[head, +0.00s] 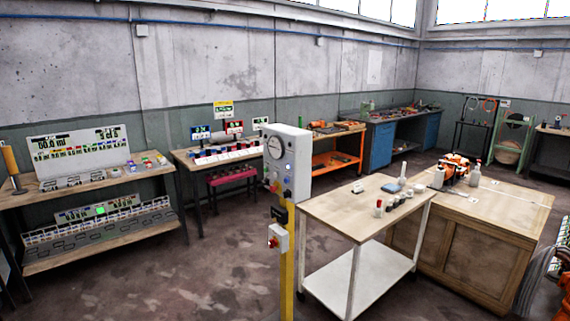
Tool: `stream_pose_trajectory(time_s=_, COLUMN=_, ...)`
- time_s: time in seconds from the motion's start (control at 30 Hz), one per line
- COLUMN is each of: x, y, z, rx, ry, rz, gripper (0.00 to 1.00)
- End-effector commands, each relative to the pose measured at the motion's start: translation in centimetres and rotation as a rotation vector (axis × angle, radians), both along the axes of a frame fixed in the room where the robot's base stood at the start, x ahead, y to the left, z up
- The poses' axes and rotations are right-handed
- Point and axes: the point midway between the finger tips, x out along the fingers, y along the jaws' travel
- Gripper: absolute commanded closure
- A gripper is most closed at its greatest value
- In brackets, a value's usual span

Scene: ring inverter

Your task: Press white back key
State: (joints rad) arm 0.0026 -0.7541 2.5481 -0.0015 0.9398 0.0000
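I cannot make out a white back key for certain at this size. A grey control box (288,160) on a yellow post shows a round gauge (279,145) and a few small coloured buttons, including a red one (274,187). Small displays, one blue-framed (200,132) and one red-framed (234,127), stand on the bench by the wall, with a row of pale panels in front. Any keys there are too small to tell apart. My gripper is not in view.
A white-legged cart (341,208) with small items stands right of the yellow post (286,285), beside a wooden cabinet (455,242). A two-level bench (95,190) stands at left. The floor (170,275) between bench and post is clear.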

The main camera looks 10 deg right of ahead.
Motion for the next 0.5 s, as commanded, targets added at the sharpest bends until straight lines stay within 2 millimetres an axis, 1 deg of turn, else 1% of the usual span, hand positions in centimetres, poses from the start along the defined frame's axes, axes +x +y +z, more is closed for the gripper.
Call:
stream_pose_trajectory(time_s=0.03, x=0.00, y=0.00, z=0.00, rx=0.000, ry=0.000, rz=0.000, gripper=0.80)
stream_pose_trajectory(time_s=0.33, x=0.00, y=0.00, z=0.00, rx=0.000, ry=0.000, rz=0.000, gripper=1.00)
stream_pose_trajectory(time_s=0.5, x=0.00, y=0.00, z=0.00, rx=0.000, ry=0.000, rz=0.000, gripper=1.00)
